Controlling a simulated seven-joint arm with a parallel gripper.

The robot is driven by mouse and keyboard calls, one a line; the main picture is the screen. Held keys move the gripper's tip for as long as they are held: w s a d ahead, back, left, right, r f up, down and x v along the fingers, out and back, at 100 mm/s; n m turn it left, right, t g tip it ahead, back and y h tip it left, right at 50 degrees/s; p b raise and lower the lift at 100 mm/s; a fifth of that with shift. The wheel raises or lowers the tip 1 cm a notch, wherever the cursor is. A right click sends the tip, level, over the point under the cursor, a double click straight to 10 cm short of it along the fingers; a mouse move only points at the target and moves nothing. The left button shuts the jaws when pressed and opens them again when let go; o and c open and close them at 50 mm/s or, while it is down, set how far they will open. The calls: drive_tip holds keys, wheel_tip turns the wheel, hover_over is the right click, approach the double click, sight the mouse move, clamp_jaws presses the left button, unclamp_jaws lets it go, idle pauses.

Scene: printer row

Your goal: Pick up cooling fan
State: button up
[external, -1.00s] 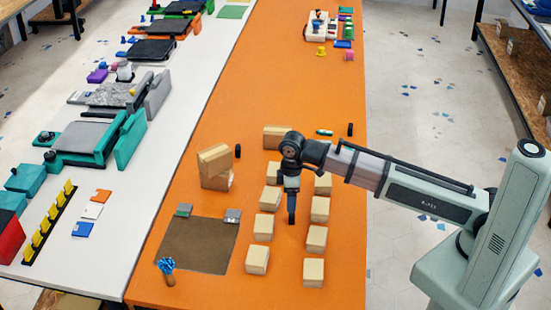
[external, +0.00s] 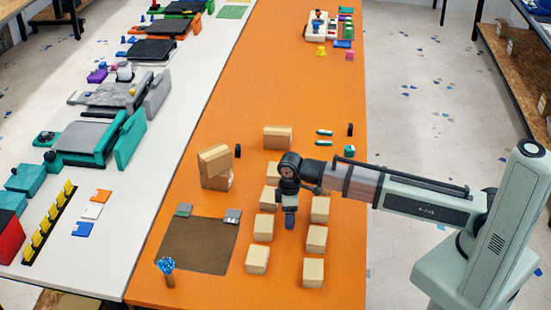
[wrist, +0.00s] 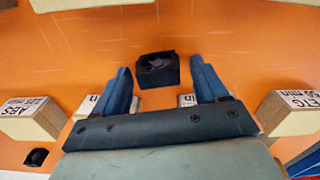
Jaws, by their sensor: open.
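The cooling fan (wrist: 158,78) shows in the wrist view as a small black block with a dark round hollow. It sits on the orange table, framed between the fingertips. I cannot make it out in the external view, where my arm may hide it. My gripper (wrist: 159,67) is open, with two blue fingers spread on either side of the fan in the picture. Nothing is held. I cannot tell how far the fingertips are above the fan. In the external view my gripper (external: 290,224) points down between two rows of boxes.
Several cardboard boxes flank the gripper, such as one at left (external: 264,228) and one at right (external: 316,240). Stacked boxes (external: 215,170) and a brown mat (external: 196,246) lie further left. Small black and teal parts (external: 349,151) lie near the right edge.

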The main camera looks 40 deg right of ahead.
drive_tip(key=shift+c, duration=0.3)
drive_tip(key=c, duration=1)
drive_tip(key=shift+r, duration=0.1)
